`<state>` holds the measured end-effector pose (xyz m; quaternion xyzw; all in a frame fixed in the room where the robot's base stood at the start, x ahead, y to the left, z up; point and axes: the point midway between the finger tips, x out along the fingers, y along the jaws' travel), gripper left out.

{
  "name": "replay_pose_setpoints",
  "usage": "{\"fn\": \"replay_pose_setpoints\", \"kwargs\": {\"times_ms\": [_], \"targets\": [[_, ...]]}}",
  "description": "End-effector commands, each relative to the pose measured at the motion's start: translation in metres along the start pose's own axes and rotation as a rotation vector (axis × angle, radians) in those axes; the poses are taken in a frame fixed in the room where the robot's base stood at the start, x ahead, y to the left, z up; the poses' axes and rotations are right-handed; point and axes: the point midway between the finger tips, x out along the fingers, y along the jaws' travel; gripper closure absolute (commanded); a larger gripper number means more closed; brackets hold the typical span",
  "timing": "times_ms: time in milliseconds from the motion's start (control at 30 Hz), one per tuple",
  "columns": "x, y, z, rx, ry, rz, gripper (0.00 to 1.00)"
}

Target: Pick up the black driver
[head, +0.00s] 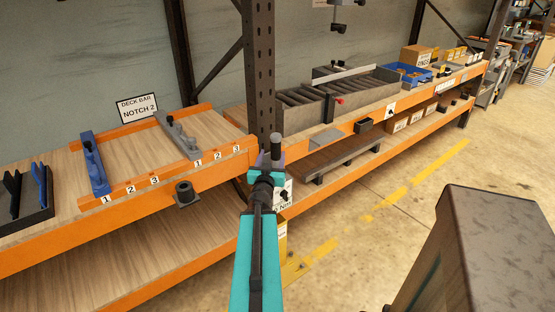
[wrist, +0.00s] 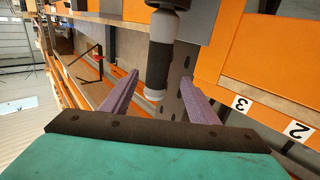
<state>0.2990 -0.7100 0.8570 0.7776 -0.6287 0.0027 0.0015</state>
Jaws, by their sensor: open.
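The black driver (wrist: 159,66) shows in the wrist view as an upright-looking handle with a black grip and grey ends. Its far end runs into a dark round mount at the top of that picture. In the head view its dark handle (head: 276,148) rises just beyond my gripper (head: 268,160), against the steel post. My gripper, with two purple fingers, also shows in the wrist view (wrist: 160,77). It is open, with one finger on each side of the handle in the picture and a visible gap on both sides. The driver's lower part is hidden in the head view.
A perforated steel post (head: 261,75) stands close behind. An orange shelf rail (head: 215,158) with numbered labels runs to the left, with an empty-looking dark round holder (head: 187,193) on its front.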

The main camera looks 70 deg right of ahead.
Motion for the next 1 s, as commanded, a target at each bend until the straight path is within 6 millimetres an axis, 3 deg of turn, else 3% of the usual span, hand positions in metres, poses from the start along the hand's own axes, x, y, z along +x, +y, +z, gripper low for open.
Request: {"fn": "replay_pose_setpoints", "kwargs": {"times_ms": [300, 767, 1000], "targets": [[0.016, 0.002, -0.002, -0.001, -0.006, -0.004, 0.46], [0.019, 0.003, -0.003, -0.001, -0.006, -0.003, 0.46], [0.035, 0.005, -0.003, -0.001, -0.005, -0.002, 0.46]]}}
